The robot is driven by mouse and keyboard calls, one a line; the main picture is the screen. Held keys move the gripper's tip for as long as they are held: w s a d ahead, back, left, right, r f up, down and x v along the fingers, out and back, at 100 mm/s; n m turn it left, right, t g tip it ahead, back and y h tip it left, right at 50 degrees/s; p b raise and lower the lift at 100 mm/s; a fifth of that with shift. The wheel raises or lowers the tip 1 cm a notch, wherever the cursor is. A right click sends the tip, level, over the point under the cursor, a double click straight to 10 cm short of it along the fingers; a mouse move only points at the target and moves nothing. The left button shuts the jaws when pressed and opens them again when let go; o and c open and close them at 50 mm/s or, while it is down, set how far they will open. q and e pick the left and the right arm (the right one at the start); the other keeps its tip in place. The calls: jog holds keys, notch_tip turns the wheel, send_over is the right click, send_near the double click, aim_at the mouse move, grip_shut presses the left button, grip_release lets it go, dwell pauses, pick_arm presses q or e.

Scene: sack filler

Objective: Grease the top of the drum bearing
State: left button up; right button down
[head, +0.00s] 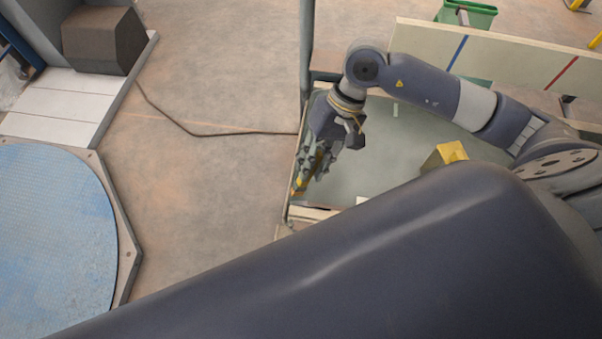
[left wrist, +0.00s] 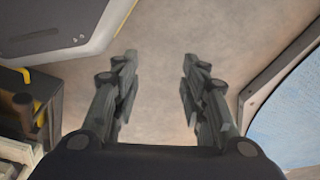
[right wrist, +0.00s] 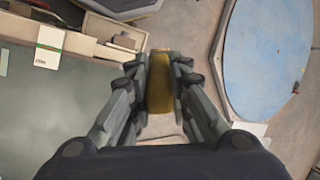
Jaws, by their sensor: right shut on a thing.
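My right gripper (head: 318,168) is above the left end of the grey-green bench top in the head view. It is shut on a yellow object, which shows between the fingers in the right wrist view (right wrist: 160,84); the fingers hide its sides, and I cannot tell exactly what it is. My left gripper (left wrist: 158,75) is open and empty above bare floor in the left wrist view. I cannot make out the drum bearing in any view.
The bench top (head: 385,150) carries another yellow item (head: 447,155). A round blue plate (head: 55,230) lies at the left. A dark cable (head: 215,134) crosses the floor towards the bench. A green bin (head: 467,14) stands behind. Floor between plate and bench is mostly clear.

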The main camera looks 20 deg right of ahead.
aim_at(301, 188)
pick_arm(q)
jog(key=w+f+b, duration=0.2)
jog(key=w+b, duration=0.3)
jog(key=b, duration=0.4)
pick_arm(e)
jog(key=shift+m+g+y, duration=0.4)
jog(key=shift+m+g, duration=0.1)
jog(key=shift+g, duration=0.2)
jog(key=f+b, duration=0.1)
jog(key=f, duration=0.2)
jog(key=a+f+b, duration=0.1)
jog(key=f, duration=0.2)
jog(key=w+a+f, duration=0.1)
jog(key=f, duration=0.2)
jog(key=shift+b, duration=0.4)
pick_arm(q)
notch_tip(301, 188, up, 8)
jog(key=w+t+b, duration=0.1)
jog(key=w, duration=0.1)
jog(key=shift+d, duration=0.4)
pick_arm(e)
jog(key=shift+s+f, duration=0.1)
jog(key=shift+f, duration=2.05)
